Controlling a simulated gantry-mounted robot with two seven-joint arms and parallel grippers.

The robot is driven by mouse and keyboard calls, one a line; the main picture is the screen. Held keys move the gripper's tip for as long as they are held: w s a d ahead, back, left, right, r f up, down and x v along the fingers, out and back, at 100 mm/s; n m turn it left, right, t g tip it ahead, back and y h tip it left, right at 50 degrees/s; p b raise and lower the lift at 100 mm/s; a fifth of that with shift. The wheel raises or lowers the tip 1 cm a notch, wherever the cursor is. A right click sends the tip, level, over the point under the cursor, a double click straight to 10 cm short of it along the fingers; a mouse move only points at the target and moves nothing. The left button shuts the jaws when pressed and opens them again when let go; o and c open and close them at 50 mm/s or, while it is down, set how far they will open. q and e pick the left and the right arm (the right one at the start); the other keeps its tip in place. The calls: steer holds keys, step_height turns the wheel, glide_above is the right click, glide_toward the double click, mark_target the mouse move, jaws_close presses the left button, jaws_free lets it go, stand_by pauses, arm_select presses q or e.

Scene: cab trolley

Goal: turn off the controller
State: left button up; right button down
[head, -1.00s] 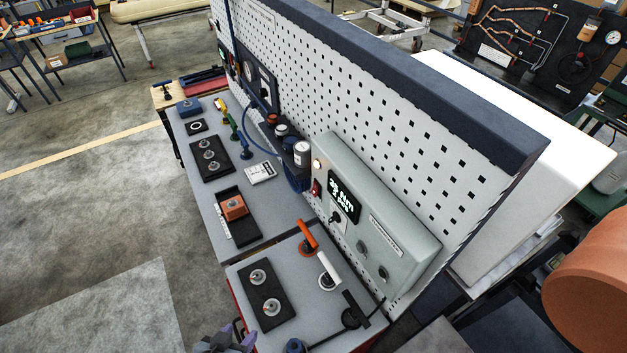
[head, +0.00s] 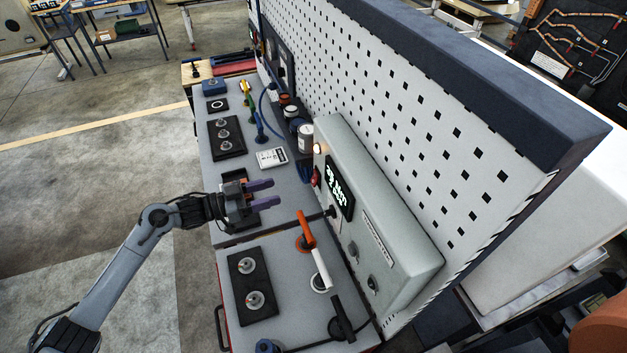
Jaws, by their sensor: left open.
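The controller (head: 385,235) is a pale grey-green box mounted on the perforated panel. Its dark display (head: 339,193) shows white text. A red switch (head: 316,177) sits on its left end, below a small glowing lamp (head: 317,149). Whether the switch is up or down is too small to tell. My left gripper (head: 272,194) is open and empty over the bench, its purple fingers pointing right towards the controller, to the left of the red switch and apart from it. It partly hides a dark tray (head: 236,175). My right gripper is not in view.
An orange-and-white handheld tool (head: 312,250) stands on the bench in front of the controller. A white-and-dark canister (head: 305,138) stands left of the switch. Black fixture plates (head: 241,265) with metal parts lie along the bench top (head: 215,170). The perforated panel (head: 420,130) rises behind.

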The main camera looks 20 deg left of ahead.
mark_target(315, 174)
arm_select(q)
steer(key=x, duration=0.3)
steer(key=r+p+x, duration=0.1)
steer(key=x, duration=0.2)
steer(key=r+p+x, duration=0.1)
steer(key=x, duration=0.2)
steer(key=shift+w+d, duration=0.1)
steer(key=shift+w, duration=0.35)
steer(key=shift+w+d+f, duration=0.2)
steer(key=shift+w+d, duration=0.25)
steer(key=shift+d, duration=0.15)
